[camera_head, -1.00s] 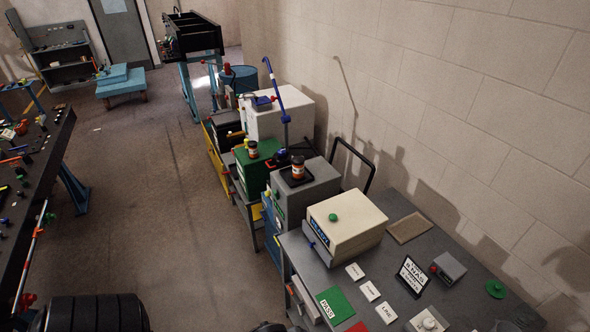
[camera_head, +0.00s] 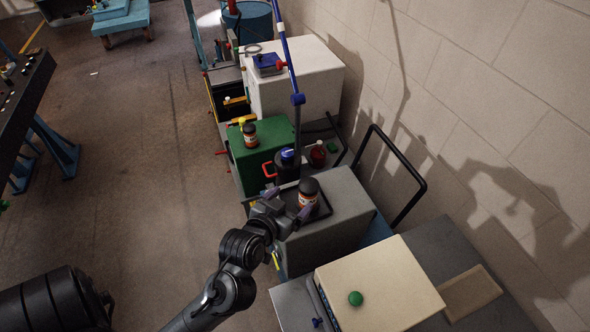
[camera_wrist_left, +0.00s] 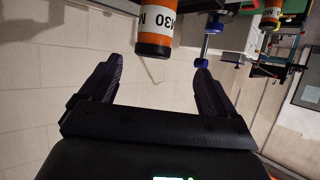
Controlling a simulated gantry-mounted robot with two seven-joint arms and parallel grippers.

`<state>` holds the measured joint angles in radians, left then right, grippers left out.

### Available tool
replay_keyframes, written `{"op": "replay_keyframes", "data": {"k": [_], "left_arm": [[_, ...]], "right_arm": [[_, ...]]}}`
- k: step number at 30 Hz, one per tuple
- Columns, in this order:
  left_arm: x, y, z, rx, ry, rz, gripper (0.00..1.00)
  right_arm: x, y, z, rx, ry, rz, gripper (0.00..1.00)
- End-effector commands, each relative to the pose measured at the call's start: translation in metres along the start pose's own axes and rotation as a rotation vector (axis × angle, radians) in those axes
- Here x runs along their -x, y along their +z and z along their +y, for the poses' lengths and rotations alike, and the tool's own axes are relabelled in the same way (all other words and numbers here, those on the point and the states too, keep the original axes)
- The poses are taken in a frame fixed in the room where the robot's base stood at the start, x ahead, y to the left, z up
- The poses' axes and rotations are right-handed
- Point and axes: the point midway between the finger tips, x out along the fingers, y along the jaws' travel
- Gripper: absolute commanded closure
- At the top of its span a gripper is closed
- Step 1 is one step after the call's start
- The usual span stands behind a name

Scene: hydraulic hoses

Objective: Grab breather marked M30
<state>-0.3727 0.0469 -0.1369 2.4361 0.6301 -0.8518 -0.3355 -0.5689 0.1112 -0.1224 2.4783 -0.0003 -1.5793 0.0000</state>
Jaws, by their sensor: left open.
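The breather marked M30 (camera_head: 308,193) is a small orange jar with a white label and a dark cap. It stands upright in a shallow black tray (camera_head: 322,208) on a grey box. My right gripper is not in view.
A similar orange jar (camera_head: 250,135) stands on a green box (camera_head: 262,158) behind. A black handle (camera_head: 398,160) rises at right. A cream box (camera_head: 385,285) is in front.

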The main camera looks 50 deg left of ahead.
Motion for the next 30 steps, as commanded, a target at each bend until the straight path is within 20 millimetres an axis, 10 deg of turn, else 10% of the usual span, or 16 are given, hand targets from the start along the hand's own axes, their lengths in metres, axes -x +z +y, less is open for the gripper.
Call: {"op": "replay_keyframes", "data": {"k": [30], "left_arm": [[-0.091, -0.001, 0.008, 0.015, 0.006, 0.036, 0.10]], "right_arm": [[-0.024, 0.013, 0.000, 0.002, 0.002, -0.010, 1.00]]}}
